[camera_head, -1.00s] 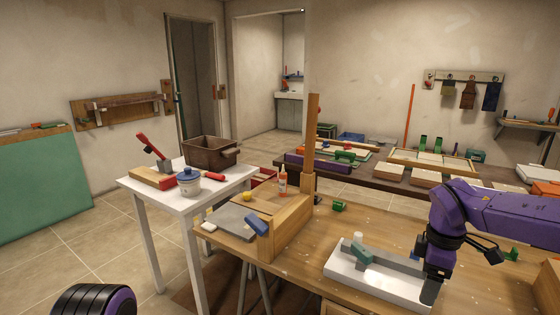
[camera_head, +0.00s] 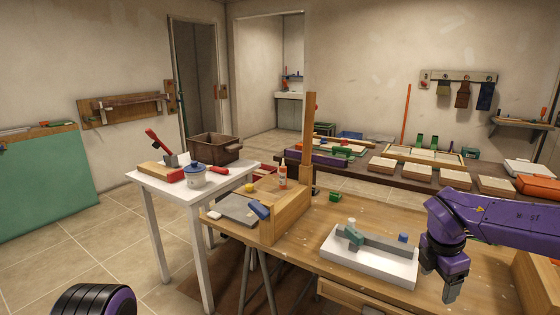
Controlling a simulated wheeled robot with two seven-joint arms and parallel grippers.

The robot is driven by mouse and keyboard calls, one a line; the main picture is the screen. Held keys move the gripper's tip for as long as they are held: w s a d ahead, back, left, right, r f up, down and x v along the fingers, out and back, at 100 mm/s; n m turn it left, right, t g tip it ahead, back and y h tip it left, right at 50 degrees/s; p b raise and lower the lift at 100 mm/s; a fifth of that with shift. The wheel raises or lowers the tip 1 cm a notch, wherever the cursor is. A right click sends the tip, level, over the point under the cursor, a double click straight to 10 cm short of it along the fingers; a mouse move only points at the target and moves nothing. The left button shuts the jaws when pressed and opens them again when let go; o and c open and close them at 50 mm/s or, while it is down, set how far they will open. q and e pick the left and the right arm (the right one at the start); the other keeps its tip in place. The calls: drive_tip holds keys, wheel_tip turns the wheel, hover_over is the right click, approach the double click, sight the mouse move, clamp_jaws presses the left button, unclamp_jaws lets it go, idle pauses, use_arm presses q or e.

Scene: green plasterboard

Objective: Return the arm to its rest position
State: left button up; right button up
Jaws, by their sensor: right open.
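My right arm is purple and comes in from the right edge. Its dark gripper (camera_head: 451,291) points down just right of a white board (camera_head: 375,272) on the wooden workbench, and nothing shows between its fingers. A grey bar with a green part (camera_head: 356,237) lies on the white board, with a small blue piece (camera_head: 403,237) at its far right end. The gripper looks apart from these things. Of my left arm, only a black and purple rounded part (camera_head: 95,300) shows at the bottom left; its gripper is not visible.
A wooden box frame (camera_head: 289,214) with an upright post stands at the bench's left, near a glue bottle (camera_head: 282,177) and a green block (camera_head: 336,196). A white side table (camera_head: 147,181) holds a brown crate (camera_head: 214,148). Bench space between frame and board is clear.

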wheel_tip(320, 180, down, 10)
drive_tip(key=d+n+t+h, duration=0.3)
drive_tip(key=n+h, duration=0.3)
drive_tip(key=n, duration=1.3)
drive_tip(key=s+a+f+n+t+y, duration=0.1)
drive_tip(key=s+a+f+n+t, duration=0.1)
drive_tip(key=s+f+n, duration=0.35)
drive_tip(key=s+a+f+n+t+y, duration=0.1)
drive_tip(key=s+a+f+n, duration=0.15)
drive_tip(key=f+n, duration=0.65)
drive_tip(key=s+a+f+n+g+y, duration=0.1)
drive_tip(key=s+f+n, duration=0.2)
drive_tip(key=s, duration=0.4)
drive_tip(key=s+a+f+n+g+y, duration=0.1)
drive_tip(key=s+f+n, duration=0.2)
drive_tip(key=s+n, duration=0.2)
drive_tip(key=s+a+f+n+g+y, duration=0.1)
drive_tip(key=s+f+n, duration=0.3)
drive_tip(key=s, duration=0.7)
drive_tip(key=shift+s+a+g, duration=0.15)
drive_tip(key=shift+s+g, duration=0.05)
drive_tip(key=shift+g, duration=0.3)
drive_tip(key=shift+w+n, duration=0.1)
drive_tip(key=shift+n, duration=0.15)
